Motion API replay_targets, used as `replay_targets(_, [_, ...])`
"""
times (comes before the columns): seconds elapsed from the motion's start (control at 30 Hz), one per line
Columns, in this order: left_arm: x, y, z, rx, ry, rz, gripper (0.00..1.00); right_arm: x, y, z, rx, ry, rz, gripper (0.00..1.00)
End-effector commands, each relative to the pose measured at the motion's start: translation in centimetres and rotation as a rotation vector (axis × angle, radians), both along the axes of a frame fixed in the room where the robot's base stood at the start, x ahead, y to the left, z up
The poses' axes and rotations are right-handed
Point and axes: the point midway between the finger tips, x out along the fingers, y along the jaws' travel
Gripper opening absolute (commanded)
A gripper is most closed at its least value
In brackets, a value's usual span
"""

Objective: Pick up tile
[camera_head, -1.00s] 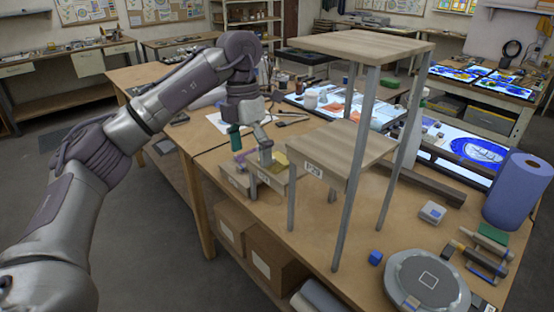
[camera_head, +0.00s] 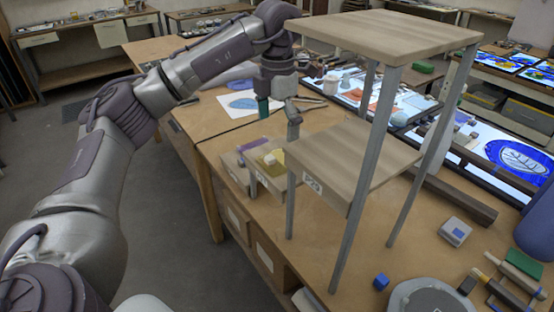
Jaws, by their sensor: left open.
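A flat yellow piece (camera_head: 274,157), which looks like a glass tile, lies in a small open bin on the bench, left of the wooden stand. A purple piece (camera_head: 250,145) shows in the bin beside it. Both are small, and their edges are hard to make out. My left gripper (camera_head: 279,122) points down above and slightly behind these bins. It is open, with its fingers apart, and a dark green part shows at its left finger. It appears to be clear of the pieces. My right gripper is out of the picture.
A two-level wooden stand (camera_head: 370,32) on metal legs rises close to the right of my gripper. A blue cube (camera_head: 380,282), a small pale block (camera_head: 455,231) and a round grey device (camera_head: 430,297) are on the bench at front right. Lit panels with glass pieces lie behind.

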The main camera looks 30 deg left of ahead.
Motion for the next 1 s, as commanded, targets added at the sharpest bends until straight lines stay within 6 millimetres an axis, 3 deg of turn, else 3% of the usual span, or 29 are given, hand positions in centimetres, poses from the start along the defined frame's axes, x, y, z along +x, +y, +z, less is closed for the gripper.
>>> replay_targets(0.17, [0.0,0.0,-2.3,0.002,0.001,0.001,1.00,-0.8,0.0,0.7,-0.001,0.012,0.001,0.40])
replay_targets(0.43, [0.0,0.2,-4.5,0.002,0.004,-0.001,1.00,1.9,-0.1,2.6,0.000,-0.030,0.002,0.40])
replay_targets(0.67, [0.1,0.3,-7.7,0.000,0.001,-0.001,1.00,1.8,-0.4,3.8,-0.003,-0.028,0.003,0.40])
replay_targets(0.93, [0.2,0.3,-8.2,0.001,-0.001,-0.001,1.00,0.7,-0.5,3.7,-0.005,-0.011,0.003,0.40])
replay_targets(1.0, [0.2,0.3,-8.2,0.001,-0.001,-0.001,0.90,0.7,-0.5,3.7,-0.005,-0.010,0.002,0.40])
